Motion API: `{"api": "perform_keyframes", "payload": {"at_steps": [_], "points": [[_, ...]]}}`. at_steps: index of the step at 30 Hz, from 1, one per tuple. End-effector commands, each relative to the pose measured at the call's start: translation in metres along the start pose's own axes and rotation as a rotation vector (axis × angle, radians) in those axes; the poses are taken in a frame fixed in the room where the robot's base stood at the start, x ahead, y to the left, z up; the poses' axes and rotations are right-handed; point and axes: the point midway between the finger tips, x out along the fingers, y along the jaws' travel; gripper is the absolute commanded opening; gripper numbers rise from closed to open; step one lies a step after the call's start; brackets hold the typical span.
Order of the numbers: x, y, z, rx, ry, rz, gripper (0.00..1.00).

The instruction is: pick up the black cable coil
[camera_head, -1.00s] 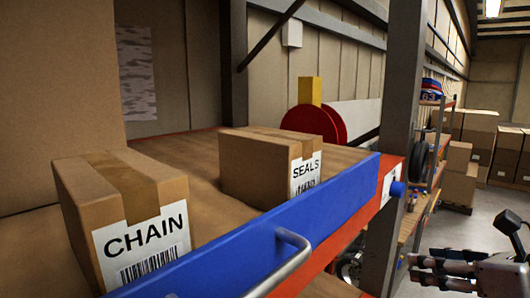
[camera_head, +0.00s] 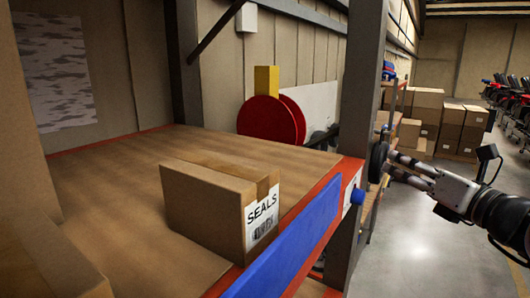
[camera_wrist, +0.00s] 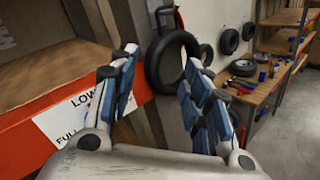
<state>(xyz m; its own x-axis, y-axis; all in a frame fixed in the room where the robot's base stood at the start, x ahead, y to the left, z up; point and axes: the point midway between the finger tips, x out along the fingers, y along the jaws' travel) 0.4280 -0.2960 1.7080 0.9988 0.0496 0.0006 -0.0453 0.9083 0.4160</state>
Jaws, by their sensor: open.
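I cannot make out a black cable coil for certain. A large black ring (camera_wrist: 172,62), which looks like a tyre, shows beyond my fingers in the wrist view, close to a grey post. A dark ring (camera_head: 378,161), maybe the same one, shows behind the fingertips in the head view. My gripper (camera_head: 391,164) is open and empty at the right, out past the shelf end. In the wrist view its two blue-padded fingers (camera_wrist: 160,58) stand apart with nothing between them.
A shelf (camera_head: 110,165) with orange edges holds a SEALS box (camera_head: 215,205). A red reel (camera_head: 265,122) stands behind it. A grey post (camera_head: 358,110) rises at the shelf's end. A workbench (camera_wrist: 258,95) and wall tyres lie beyond. The floor (camera_head: 425,255) at right is clear.

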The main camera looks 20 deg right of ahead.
Motion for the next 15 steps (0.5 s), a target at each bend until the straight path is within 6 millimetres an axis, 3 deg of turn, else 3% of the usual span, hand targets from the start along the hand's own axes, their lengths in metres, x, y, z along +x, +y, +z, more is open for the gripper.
{"api": "perform_keyframes", "payload": {"at_steps": [5,15], "points": [[0.011,0.001,0.001,0.001,0.001,0.001,0.44],[0.056,0.004,0.008,0.001,0.001,0.001,0.44]]}}
